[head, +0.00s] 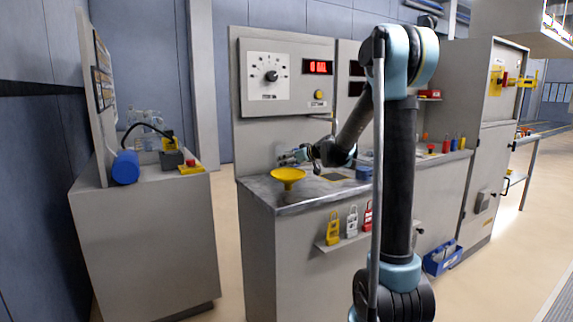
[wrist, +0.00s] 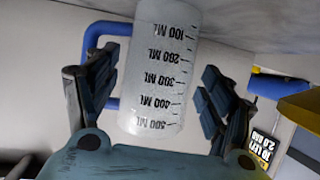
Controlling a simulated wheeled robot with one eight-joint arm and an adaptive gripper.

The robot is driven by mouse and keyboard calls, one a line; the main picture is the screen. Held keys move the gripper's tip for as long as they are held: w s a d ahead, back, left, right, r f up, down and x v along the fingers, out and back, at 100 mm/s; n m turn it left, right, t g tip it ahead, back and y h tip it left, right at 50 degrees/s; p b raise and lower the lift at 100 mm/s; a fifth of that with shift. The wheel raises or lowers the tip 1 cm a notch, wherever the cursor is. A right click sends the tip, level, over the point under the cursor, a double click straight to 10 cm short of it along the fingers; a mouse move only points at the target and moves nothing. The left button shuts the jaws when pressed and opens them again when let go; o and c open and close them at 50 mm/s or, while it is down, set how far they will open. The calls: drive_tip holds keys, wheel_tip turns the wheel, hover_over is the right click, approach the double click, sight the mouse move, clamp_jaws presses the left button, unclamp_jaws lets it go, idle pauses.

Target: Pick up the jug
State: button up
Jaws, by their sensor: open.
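The jug (wrist: 158,75) is a translucent white measuring vessel with black ML marks, which read upside down in the wrist view. Its blue handle (wrist: 97,32) sticks out to the left. My gripper (wrist: 155,88) is open, with one finger on each side of the jug. A gap shows between the jug and the right finger; the left finger overlaps the handle in the picture, and I cannot tell if it touches. In the head view my gripper (head: 294,156) is low over the counter, just behind the yellow funnel (head: 288,175). I cannot make out the jug there.
A panel with a dial (head: 271,76) and red display stands behind. Coloured padlock-like tags (head: 351,221) sit on a front shelf. A left cabinet (head: 145,240) holds a blue cylinder (head: 125,167).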

drive_tip(key=shift+x, duration=2.15)
drive_tip(key=shift+d, duration=0.1)
drive_tip(key=c, duration=0.9)
drive_tip(key=shift+r, duration=0.1)
